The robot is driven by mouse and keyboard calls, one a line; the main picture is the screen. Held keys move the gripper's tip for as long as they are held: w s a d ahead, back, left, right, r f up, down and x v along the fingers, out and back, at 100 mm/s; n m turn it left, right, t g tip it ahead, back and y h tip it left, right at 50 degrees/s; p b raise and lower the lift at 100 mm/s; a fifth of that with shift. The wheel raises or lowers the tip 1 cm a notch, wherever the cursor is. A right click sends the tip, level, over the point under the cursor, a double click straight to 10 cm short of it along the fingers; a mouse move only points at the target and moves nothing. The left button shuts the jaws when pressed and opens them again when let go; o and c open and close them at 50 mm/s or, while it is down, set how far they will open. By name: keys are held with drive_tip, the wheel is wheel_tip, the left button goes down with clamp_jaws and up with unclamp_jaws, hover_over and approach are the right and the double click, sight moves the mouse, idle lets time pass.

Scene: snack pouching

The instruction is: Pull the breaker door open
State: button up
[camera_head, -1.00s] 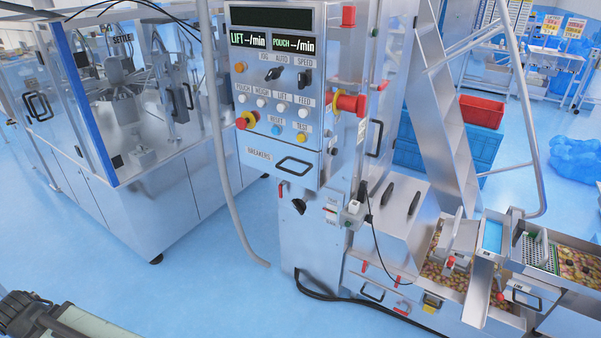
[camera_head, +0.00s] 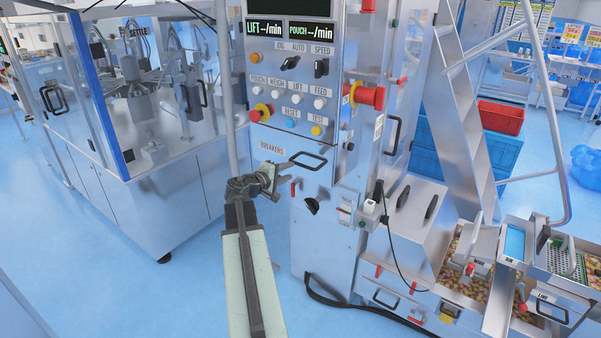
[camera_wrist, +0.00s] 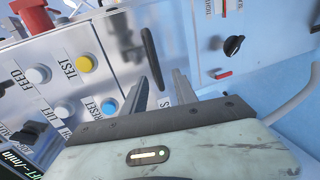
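The breaker door (camera_head: 285,165) is the grey panel lettered BREAKERS on the front of the control cabinet, and it looks shut. Its dark bar handle (camera_head: 308,160) also shows in the wrist view (camera_wrist: 149,45). My gripper (camera_head: 284,174) is just left of the handle in the head view, in front of the door. In the wrist view my gripper's two fingers (camera_wrist: 162,82) stand apart with nothing held between them. The handle's near end lies by the fingertips there; I cannot tell whether they touch. The gripper hides part of the BREAKERS lettering.
Above the door are buttons, including a red stop knob (camera_head: 260,113) and a yellow TEST button (camera_head: 316,130). Below is a black rotary knob (camera_head: 312,206). A vertical grey pipe (camera_head: 229,90) stands close left of the cabinet. Blue floor (camera_head: 190,285) is open at left.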

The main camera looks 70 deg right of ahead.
sight(301, 164)
drive_tip(key=x, duration=0.2)
drive_tip(key=b+x, duration=0.1)
drive_tip(key=x, duration=0.5)
drive_tip(key=shift+s+d+r, duration=0.25)
drive_tip(key=shift+s, duration=0.1)
clamp_jaws()
idle(0.9)
